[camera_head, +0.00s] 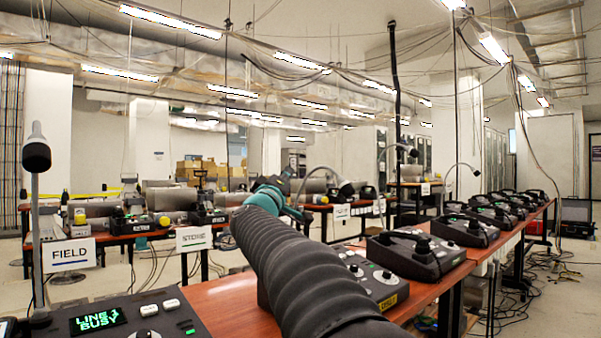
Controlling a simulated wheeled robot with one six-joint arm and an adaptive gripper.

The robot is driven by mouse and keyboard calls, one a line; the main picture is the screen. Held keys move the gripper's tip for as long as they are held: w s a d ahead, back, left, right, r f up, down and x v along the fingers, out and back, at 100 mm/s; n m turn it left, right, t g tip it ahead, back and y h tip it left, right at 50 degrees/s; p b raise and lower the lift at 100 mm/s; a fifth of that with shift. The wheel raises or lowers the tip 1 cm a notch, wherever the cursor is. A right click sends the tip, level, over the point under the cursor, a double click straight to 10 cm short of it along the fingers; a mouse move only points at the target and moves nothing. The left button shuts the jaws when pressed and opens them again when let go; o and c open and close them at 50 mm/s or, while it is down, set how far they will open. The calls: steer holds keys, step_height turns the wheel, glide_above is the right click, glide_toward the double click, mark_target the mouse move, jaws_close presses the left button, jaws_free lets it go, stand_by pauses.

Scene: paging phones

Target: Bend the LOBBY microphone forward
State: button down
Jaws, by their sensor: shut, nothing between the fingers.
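Several desk paging phones with gooseneck microphones stand on the tables. I cannot read a LOBBY sign anywhere, so I cannot tell which microphone is the LOBBY one. At the left, a microphone (37,156) stands upright on a thin stem beside the FIELD sign (69,254), above a console (140,318) whose display reads LINE 1 BUSY. Bent microphones show at the middle (346,188), farther right (414,153) and at the right (475,172). My dark ribbed arm reaches up the middle to teal joints; I cannot make out my gripper beyond them.
The STORE sign (194,238) stands left of my arm. A console (377,282) lies partly behind my arm on the brown table (227,297), with another console (421,256) beyond it. Cables hang down and lie on the floor. A black case (577,218) stands at the far right.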

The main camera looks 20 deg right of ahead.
steer(key=w+d+r, duration=0.1)
steer(key=w+d, duration=0.3)
steer(key=d, duration=0.3)
steer(key=shift+w+d+r, duration=0.25)
steer(key=shift+w+d, duration=0.05)
steer(key=shift+d, duration=0.05)
stand_by(0.4)
